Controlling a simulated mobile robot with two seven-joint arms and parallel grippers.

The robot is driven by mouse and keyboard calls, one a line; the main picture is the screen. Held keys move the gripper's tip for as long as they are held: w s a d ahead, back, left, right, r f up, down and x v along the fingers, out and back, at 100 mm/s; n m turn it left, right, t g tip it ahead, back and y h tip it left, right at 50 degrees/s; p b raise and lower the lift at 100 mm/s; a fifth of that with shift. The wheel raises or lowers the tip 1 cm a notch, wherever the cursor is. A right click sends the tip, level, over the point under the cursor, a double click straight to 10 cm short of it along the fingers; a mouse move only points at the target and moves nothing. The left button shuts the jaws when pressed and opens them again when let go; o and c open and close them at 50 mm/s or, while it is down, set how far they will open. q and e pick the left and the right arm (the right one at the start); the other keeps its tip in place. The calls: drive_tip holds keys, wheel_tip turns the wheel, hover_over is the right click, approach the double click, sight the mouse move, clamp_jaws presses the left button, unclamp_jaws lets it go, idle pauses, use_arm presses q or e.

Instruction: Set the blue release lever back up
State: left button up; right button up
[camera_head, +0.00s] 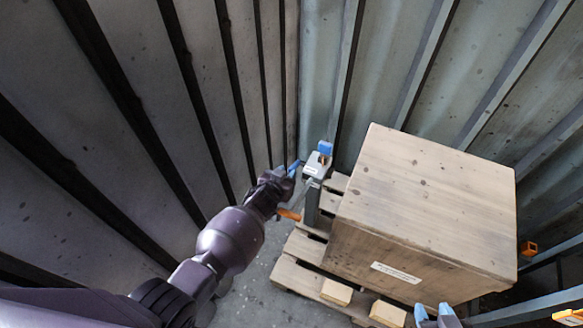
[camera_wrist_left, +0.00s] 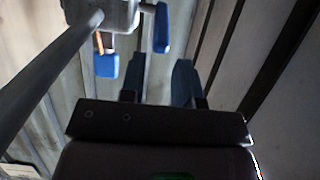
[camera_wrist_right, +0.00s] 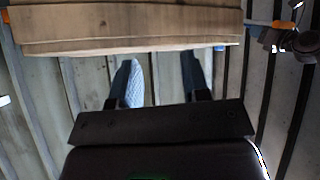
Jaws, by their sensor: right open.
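A grey metal box (camera_head: 316,165) stands on a post at the pallet's left corner, with a blue block (camera_head: 325,147) on top. In the left wrist view a blue lever handle (camera_wrist_left: 162,28) hangs beside the box on a short grey link. My left gripper (camera_head: 290,170) is just left of the box. Its fingers are apart, with the handle beyond the gap between their tips (camera_wrist_left: 163,65); I see no grip on it. In the head view I cannot separate the handle from the fingertips. My right gripper (camera_head: 436,312) is open and empty before the crate.
A large wooden crate (camera_head: 410,220) sits on a pallet (camera_head: 290,275) right of the post. An orange handle (camera_head: 289,214) juts out low, below my left gripper. Corrugated walls (camera_head: 150,90) close in on the left and behind. Grey floor (camera_head: 260,300) shows at the front.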

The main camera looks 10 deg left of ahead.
sight(291, 169)
use_arm(q)
drive_tip(key=x, duration=0.1)
drive_tip(key=b+x, duration=0.1)
drive_tip(key=x, duration=0.1)
drive_tip(key=shift+s+f, duration=0.15)
drive_tip(key=shift+f, duration=0.15)
drive_tip(key=shift+w+d+r+b, duration=0.15)
drive_tip(key=shift+w+b, duration=0.15)
drive_tip(key=shift+w, duration=0.25)
clamp_jaws()
